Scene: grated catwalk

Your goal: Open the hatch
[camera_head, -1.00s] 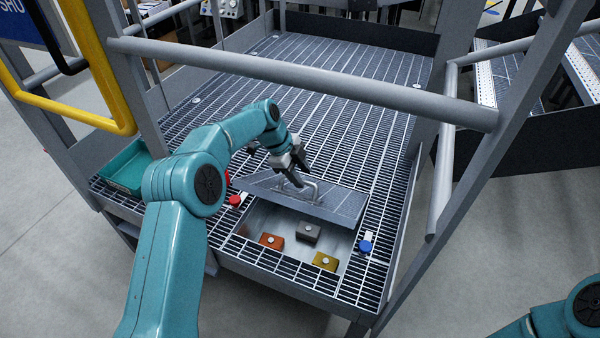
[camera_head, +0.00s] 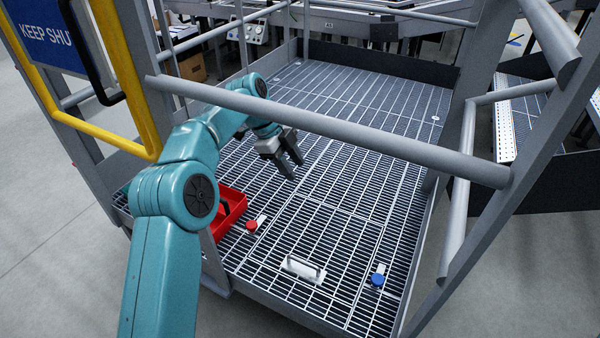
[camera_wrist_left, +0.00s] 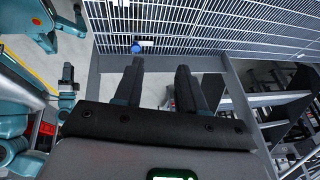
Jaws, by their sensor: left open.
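The hatch (camera_head: 318,232) is a grated panel lying flat and flush in the catwalk floor in the head view. Its pale bar handle (camera_head: 303,268) is near its front edge. A red knob (camera_head: 251,225) is at the left of the hatch and a blue knob (camera_head: 377,280) at the right. The blue knob also shows in the left wrist view (camera_wrist_left: 136,47). My left gripper (camera_head: 291,170) is open and empty above the grating, behind the hatch and apart from the handle. Its two fingers show in the left wrist view (camera_wrist_left: 160,72). My right gripper is not in view.
A grey rail (camera_head: 330,130) crosses in front of the catwalk, with posts on both sides. A red tray (camera_head: 232,203) sits left of the hatch, partly behind my left arm. A yellow frame (camera_head: 128,90) stands at the left. The grating behind the hatch is clear.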

